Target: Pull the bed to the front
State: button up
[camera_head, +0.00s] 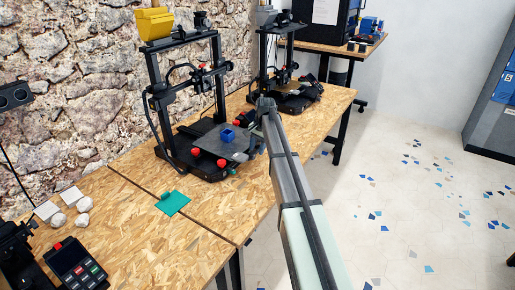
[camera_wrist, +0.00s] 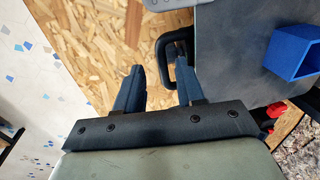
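The printer bed (camera_head: 218,145) is a dark grey plate on the nearer printer (camera_head: 187,100), with a small blue open box (camera_head: 228,134) on it. In the wrist view the bed (camera_wrist: 235,50) is at the right, with the blue box (camera_wrist: 293,52). A black loop handle (camera_wrist: 163,58) sticks out from the bed's edge. My gripper (camera_wrist: 160,58) is open, with blue fingers spread. The handle's outer bar appears between them, the right finger over the loop's opening. I cannot tell whether they touch. In the head view the fingers are mostly hidden by my arm.
A second printer (camera_head: 288,82) stands behind on the wooden table (camera_head: 180,245). A green sheet (camera_head: 172,203), white lumps (camera_head: 83,205) and a keypad device (camera_head: 76,264) lie nearer. Open floor (camera_head: 400,200) is at the right.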

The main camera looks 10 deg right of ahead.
notch_tip(320, 180, up, 14)
jog(key=s+d, duration=0.1)
jog(key=shift+s+d+f, duration=0.25)
jog(key=shift+s+d, duration=0.05)
jog(key=shift+d, duration=0.05)
dwell(0.4)
notch_tip(320, 180, up, 6)
jog(key=s+d, duration=0.2)
dwell(0.7)
jog(key=shift+s+d+f, duration=0.1)
